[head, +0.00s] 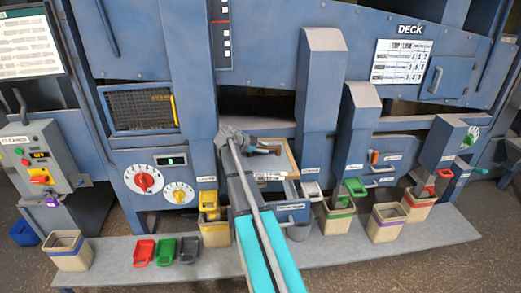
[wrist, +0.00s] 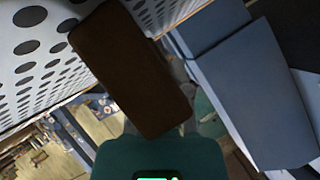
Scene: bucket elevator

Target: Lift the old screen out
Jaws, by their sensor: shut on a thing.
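The old screen shows in the wrist view as a pale perforated sheet (wrist: 40,45) with round dark holes and a thin tan edge. In the head view its tan wooden frame (head: 292,160) shows at the opening in the blue machine, right of my gripper. My gripper (head: 268,149) is at that frame, shut on the screen. A dark brown block (wrist: 130,70) fills the middle of the wrist view and hides the grip point. I cannot tell whether the screen is clear of its opening.
A blue drawer (head: 292,213) is below the opening. Blue chutes (head: 322,80) stand close on the right. Several beige bins (head: 388,222) and red, green and dark scoops (head: 166,250) are on the grey platform (head: 330,256). A mesh window (head: 140,109) is at left.

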